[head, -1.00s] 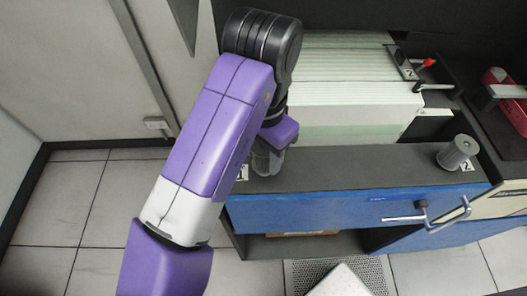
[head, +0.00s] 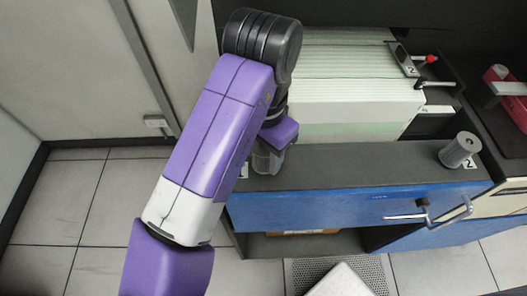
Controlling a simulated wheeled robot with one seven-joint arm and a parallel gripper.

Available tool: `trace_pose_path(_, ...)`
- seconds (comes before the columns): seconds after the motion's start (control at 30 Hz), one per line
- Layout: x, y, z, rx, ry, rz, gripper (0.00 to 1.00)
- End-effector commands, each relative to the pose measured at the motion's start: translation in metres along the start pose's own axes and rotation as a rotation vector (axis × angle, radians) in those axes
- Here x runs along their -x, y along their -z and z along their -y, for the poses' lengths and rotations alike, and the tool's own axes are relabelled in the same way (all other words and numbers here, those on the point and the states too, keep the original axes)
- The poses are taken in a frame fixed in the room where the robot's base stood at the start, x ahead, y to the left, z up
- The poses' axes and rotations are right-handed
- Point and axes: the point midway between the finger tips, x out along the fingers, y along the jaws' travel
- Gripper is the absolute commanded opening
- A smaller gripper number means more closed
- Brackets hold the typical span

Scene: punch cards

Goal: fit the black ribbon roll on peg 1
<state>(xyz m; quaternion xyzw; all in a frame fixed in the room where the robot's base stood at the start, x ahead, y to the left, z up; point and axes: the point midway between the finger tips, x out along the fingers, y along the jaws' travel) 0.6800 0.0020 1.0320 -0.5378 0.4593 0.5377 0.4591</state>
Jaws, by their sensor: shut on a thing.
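My gripper (head: 266,161) points down at the left end of the open blue drawer's dark top (head: 340,166). My wrist and arm cover much of it. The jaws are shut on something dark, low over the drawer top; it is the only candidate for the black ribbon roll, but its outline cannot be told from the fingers. A partly covered white label (head: 243,170) lies just left of the jaws. Peg 1 itself is hidden, so whether the roll is around it cannot be told.
A grey roll (head: 459,150) stands at the drawer's right end by a label "2". Behind are a pale paper stack (head: 350,85) and a small lever with a red knob (head: 431,59). A handle (head: 428,213) sticks out from the blue front (head: 330,207).

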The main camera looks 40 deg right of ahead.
Motion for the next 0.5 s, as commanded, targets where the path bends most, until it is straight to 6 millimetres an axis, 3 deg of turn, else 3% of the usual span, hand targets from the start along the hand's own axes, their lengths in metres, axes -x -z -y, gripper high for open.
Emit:
trace_pose_path(0.47, -0.0096, -0.0002, 0.0, 0.001, 0.0, 0.0, 0.0)
trace_pose_path(0.5, -0.0088, -0.0002, 0.0, 0.0, 0.0, 0.0, 0.51)
